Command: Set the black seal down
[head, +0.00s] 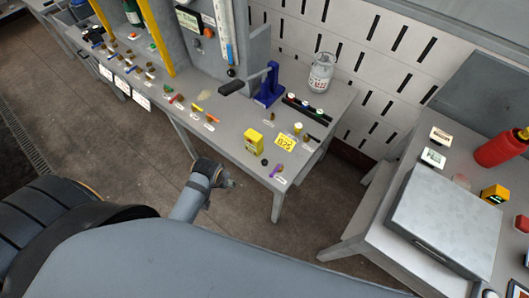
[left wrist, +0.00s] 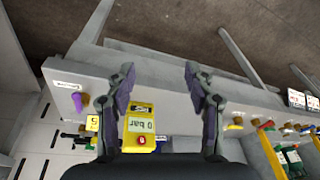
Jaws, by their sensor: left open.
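A small black round piece, which looks like the black seal (head: 264,162), lies on the grey workbench (head: 232,142) in the head view. It sits near the bench's front corner, between a yellow gauge box (head: 253,141) and a purple piece (head: 276,170). My left gripper (head: 228,182) is in front of the bench edge, apart from the seal. In the left wrist view my left gripper (left wrist: 159,80) is open and empty, its fingers spread over the bench. The gauge box (left wrist: 140,125) shows between them, reading 0 bar. I cannot make out the seal there. My right gripper is not in view.
A yellow number card (head: 284,141), a blue lever press (head: 268,88) and a white gas canister (head: 321,73) stand farther back. Small coloured parts with labels line the bench to the left. A separate table with a grey case (head: 447,218) is at right.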

